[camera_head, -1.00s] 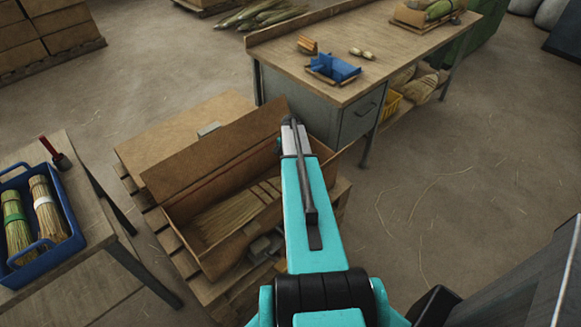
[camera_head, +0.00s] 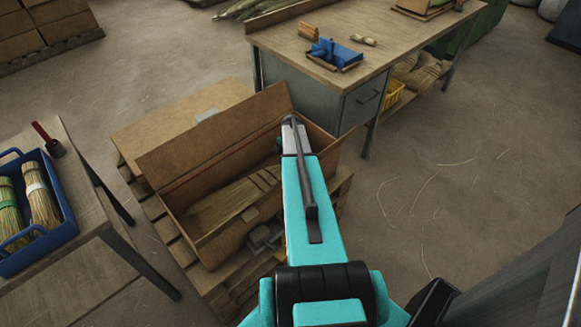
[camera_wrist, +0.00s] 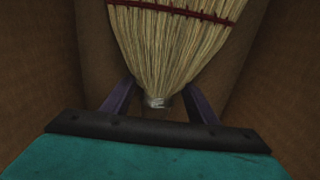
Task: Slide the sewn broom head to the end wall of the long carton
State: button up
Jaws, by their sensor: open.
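The long carton (camera_head: 190,240) stands open on a pallet, its flap raised at the back. A straw broom head (camera_head: 228,202) with dark stitch lines lies in it. In the wrist view the broom head (camera_wrist: 168,50) fans out away from me, with a red stitch line across it. Its narrow bound neck points towards my gripper (camera_wrist: 158,105), whose two dark fingers are open, one on each side of the neck. I cannot tell whether they touch it. Carton walls (camera_wrist: 265,95) rise on both sides in the wrist view.
A workbench (camera_head: 300,50) with a blue fixture (camera_head: 335,53) stands behind the carton. At left, a table holds a blue tray (camera_head: 62,225) of brooms. A flat carton (camera_head: 150,125) lies on the pallet (camera_head: 235,290). Floor at right is mostly clear.

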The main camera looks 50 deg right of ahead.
aim_at(281, 175)
jog(key=shift+w+a+f+b, duration=0.15)
jog(key=shift+a+b, duration=0.15)
jog(key=shift+a, duration=1.55)
jog(key=shift+w+a+f+b, duration=0.15)
jog(key=shift+a+b, duration=0.1)
jog(key=shift+a, duration=1.6)
dwell(0.4)
jog(key=shift+s+d, duration=0.15)
jog(key=shift+d, duration=0.1)
jog(key=shift+d+r, duration=0.1)
jog(key=shift+d, duration=0.45)
jog(key=shift+r, duration=0.1)
jog(key=shift+r+p, duration=2.2)
jog(key=shift+r, duration=2.85)
